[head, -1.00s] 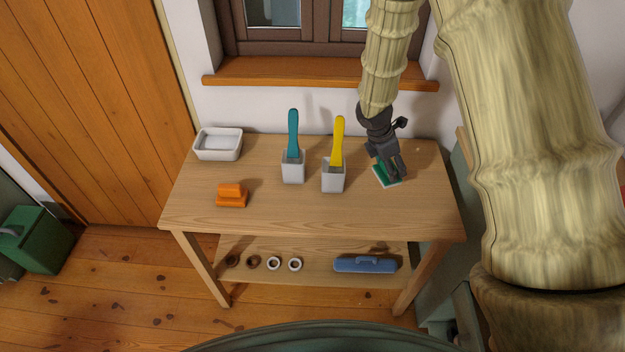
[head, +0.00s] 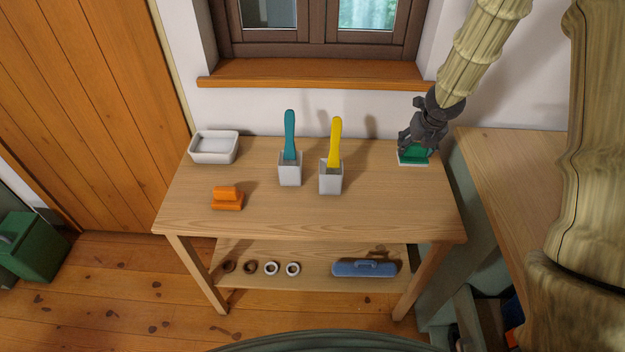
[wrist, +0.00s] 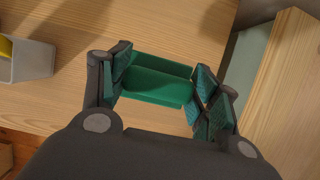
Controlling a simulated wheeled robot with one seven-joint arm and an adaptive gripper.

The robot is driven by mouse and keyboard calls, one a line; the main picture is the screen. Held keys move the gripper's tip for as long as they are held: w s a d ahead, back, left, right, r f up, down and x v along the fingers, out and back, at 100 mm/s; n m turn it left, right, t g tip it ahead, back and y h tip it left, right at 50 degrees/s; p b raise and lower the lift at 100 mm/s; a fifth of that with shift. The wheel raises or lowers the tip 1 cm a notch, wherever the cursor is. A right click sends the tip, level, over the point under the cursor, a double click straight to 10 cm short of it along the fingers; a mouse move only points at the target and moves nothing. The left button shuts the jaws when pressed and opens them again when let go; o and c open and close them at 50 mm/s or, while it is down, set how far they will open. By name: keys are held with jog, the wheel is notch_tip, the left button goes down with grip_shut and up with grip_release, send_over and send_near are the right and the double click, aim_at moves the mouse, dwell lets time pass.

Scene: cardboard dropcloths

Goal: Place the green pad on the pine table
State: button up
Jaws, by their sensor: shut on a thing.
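The green pad (head: 405,160), a block with a green top and white underside edge, is at the back right corner of the wooden table (head: 250,215). My gripper (head: 418,147) is shut on it from above. In the wrist view the pad's green grip (wrist: 155,86) sits between the two dark finger pads. I cannot tell whether its underside touches the tabletop or hangs just above it. A second wood-topped surface (head: 495,180) stands to the right, beyond a narrow gap; I cannot tell which one is the pine table.
A teal-handled brush (head: 290,135) and a yellow-handled brush (head: 335,145) stand in pale cups mid-table. A white tray (head: 214,158) and an orange block (head: 227,199) are on the left. The lower shelf holds several rings and a blue case (head: 364,268).

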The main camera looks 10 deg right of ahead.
aim_at(415, 161)
jog(key=shift+f, duration=5)
jog(key=shift+f, duration=0.1)
jog(key=o, duration=1.1)
jog(key=shift+c, duration=0.2)
jog(key=shift+r, duration=0.2)
jog(key=shift+b+v, duration=0.3)
jog(key=shift+v, duration=5.6)
jog(key=shift+d, duration=0.1)
